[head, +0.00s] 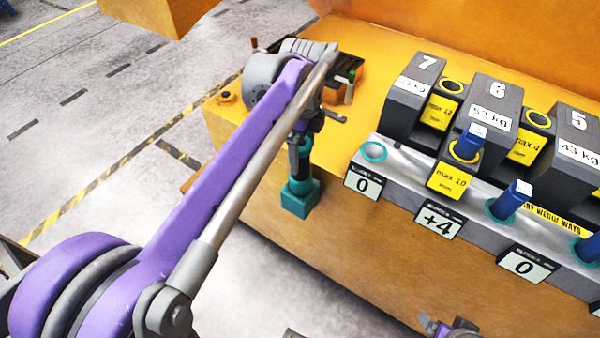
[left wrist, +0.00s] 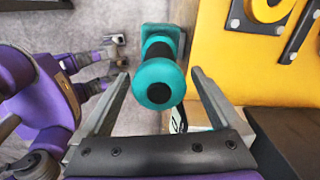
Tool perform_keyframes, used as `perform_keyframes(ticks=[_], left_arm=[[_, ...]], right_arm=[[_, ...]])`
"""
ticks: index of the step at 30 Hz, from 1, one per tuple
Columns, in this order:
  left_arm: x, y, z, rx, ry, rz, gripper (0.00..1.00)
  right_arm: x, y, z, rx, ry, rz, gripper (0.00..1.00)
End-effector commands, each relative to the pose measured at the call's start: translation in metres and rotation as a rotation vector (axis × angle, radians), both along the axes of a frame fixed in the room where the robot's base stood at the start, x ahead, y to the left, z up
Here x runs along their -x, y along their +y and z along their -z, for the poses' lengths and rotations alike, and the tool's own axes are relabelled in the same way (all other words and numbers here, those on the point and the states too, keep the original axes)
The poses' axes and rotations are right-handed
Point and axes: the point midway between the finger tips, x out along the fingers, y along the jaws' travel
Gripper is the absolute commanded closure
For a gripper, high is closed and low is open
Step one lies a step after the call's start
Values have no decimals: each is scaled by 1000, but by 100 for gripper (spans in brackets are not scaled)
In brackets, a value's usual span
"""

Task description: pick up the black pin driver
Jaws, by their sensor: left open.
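A teal and black driver (head: 300,172) stands out at the front edge of the yellow bench, its block-shaped teal end lowest; I take it for the pin driver. In the left wrist view, its round teal end with a black centre (left wrist: 159,93) faces the camera. My left gripper (head: 312,117) is at the upper part of the driver, partly hidden by my own arm. Its fingers are open, one on each side of the driver, with gaps visible in the left wrist view. Part of my right gripper (head: 436,325) shows at the bottom edge; its jaws are unclear.
A black tray (head: 352,66) with small tools lies on the yellow bench (head: 385,62) behind my left wrist. Several dark numbered castings (head: 490,115) stand on the right, with blue-handled pins (head: 510,198) in front. Grey floor lies left of the bench.

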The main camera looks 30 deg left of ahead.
Motion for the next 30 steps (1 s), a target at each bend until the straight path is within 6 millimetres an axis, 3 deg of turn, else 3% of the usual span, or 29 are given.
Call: perform_keyframes(ticks=[12, 20, 30], left_arm=[[1, 5, 50, 0, -1, -1, 1], [1, 5, 53, 0, -1, -1, 1], [1, 5, 53, 0, -1, -1, 59]], right_arm=[[1, 0, 4, 0, 1, 0, 14], [1, 0, 3, 0, 1, 0, 14], [1, 0, 3, 0, 1, 0, 14]])
